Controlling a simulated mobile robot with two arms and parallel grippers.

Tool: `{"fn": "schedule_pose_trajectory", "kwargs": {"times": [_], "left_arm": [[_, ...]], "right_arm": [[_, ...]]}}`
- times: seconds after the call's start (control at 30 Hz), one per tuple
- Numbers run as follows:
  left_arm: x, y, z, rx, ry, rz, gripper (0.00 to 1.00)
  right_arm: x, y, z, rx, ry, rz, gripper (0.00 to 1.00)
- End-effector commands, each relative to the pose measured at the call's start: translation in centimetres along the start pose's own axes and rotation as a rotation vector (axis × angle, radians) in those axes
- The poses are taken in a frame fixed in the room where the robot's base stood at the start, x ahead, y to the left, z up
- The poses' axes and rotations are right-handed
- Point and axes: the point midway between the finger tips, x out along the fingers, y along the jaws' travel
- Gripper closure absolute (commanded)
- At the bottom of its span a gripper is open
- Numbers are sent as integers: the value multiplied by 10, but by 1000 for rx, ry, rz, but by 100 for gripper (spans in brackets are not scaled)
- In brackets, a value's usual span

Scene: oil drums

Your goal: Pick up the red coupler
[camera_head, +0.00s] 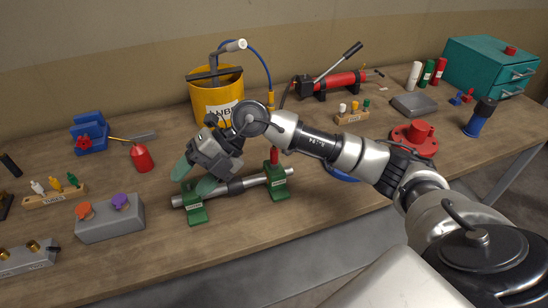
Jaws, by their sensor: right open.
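A small red upright piece (274,156) shows at the top of the right green stand (277,184); I cannot tell whether it is the red coupler. A small red piece (467,98) also lies at the far right beside a blue one. My left gripper is not in view.
A yellow bucket (209,98) with a pump stands behind my gripper. A red oil can (141,158), a blue vise (90,134) and a grey box (110,220) are at left. A red pump (333,82), red flange (414,137) and teal drawer cabinet (482,62) are at right.

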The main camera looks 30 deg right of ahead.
Motion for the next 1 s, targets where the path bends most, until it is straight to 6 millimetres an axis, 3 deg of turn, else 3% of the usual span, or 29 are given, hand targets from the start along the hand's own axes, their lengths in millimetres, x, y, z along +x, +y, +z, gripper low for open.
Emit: {"fn": "schedule_pose_trajectory", "kwargs": {"times": [0.1,0.2,0.3,0.4,0.5,0.8,1.0], "left_arm": [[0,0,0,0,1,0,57],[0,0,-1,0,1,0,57],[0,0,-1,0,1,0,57],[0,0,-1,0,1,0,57],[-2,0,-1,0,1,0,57],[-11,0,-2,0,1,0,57],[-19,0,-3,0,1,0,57]], "right_arm": [[-58,-40,35,68,-117,-374,45],[-110,-65,52,169,-218,-617,45],[-152,-79,59,263,-298,-777,45],[-176,-86,60,323,-345,-862,45],[-180,-94,61,347,-358,-893,45],[-155,-128,68,345,-354,-893,45],[-148,-140,72,345,-354,-891,45]]}}
